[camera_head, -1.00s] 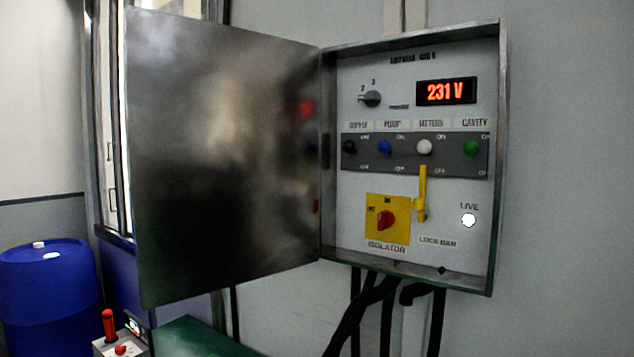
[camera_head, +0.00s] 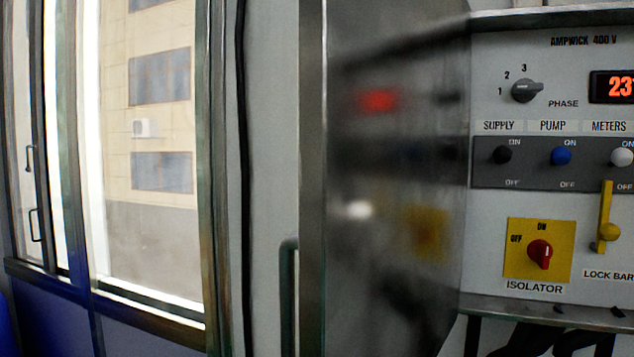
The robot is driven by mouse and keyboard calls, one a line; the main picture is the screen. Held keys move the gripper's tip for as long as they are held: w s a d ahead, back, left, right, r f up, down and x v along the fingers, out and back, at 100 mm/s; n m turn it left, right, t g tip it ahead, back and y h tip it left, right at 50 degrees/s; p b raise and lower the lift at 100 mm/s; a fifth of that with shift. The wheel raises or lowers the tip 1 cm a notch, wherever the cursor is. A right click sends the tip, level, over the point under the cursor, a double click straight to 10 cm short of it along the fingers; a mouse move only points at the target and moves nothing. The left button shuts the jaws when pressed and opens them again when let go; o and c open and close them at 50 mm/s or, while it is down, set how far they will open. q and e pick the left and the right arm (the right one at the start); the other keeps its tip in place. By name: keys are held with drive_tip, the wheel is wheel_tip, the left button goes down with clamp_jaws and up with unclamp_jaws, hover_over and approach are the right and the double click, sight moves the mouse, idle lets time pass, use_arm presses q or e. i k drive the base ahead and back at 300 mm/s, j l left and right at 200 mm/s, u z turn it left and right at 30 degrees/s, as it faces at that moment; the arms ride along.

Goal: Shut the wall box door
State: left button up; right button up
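The wall box (camera_head: 588,70) is at the right of the head view, cut off by the right edge. Its panel shows a phase knob (camera_head: 526,90), a row of coloured switches, a red isolator knob (camera_head: 540,254) on a yellow plate and a yellow lock bar (camera_head: 606,215). The shiny metal door (camera_head: 390,200) stands open to the left of the box, seen at a steep angle, with the panel mirrored in it.
A tall window (camera_head: 150,150) with a dark frame and blue lower panels stands at the left. A vertical grey handle or pipe (camera_head: 289,300) is just left of the door.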

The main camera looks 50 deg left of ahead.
sight(384, 86)
drive_tip(key=k+j, duration=0.1)
drive_tip(key=j, duration=0.25)
drive_tip(key=j+z, duration=0.1)
drive_tip(key=j, duration=0.25)
drive_tip(key=k+j, duration=0.15)
drive_tip(key=j, duration=0.2)
drive_tip(key=k+j, duration=0.1)
drive_tip(key=j, duration=0.2)
drive_tip(key=z, duration=0.05)
